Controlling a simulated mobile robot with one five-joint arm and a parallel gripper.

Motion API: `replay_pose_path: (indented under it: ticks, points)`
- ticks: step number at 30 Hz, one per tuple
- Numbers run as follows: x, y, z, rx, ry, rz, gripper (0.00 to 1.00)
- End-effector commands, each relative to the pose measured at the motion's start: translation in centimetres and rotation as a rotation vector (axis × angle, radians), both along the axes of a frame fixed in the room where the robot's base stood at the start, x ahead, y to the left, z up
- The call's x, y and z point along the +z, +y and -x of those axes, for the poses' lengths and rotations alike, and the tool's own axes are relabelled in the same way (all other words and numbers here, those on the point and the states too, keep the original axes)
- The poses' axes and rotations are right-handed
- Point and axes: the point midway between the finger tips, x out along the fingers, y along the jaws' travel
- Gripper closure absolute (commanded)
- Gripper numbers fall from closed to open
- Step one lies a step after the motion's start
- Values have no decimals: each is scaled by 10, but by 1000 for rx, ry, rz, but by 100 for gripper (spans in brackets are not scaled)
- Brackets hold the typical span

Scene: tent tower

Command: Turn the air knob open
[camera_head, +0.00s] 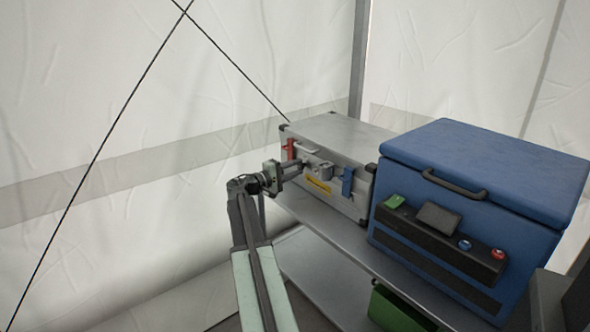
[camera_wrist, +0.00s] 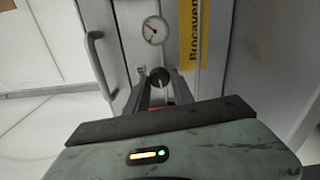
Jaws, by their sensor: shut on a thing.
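The air knob (camera_wrist: 160,75) is a small dark round knob on the front of a grey case, seen in the wrist view just below a round white gauge (camera_wrist: 155,30). My gripper (camera_wrist: 158,92) is shut on the knob, one finger on each side of it. In the head view my gripper (camera_head: 303,167) reaches the front of the silver case (camera_head: 345,135), and the knob itself cannot be made out there. The knob's turn position cannot be told. The gauge has a dark needle.
The case stands on a grey metal shelf (camera_head: 325,222). A blue cool box (camera_head: 480,170) stands close on its right. The case front has a red part (camera_head: 290,149), a blue latch (camera_head: 347,181) and a yellow label (camera_head: 318,186). A green bin (camera_head: 395,310) sits below.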

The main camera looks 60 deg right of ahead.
Motion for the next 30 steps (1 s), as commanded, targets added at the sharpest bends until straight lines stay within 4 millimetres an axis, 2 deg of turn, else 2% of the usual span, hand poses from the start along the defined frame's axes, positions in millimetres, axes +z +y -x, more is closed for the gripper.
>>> replay_pose_path:
  ticks: [6,15,30]
  points:
    - [-1,1,-2,4,167,-56,100]
    - [-1,1,-2,4,324,-108,100]
    - [-2,1,-2,4,393,-131,100]
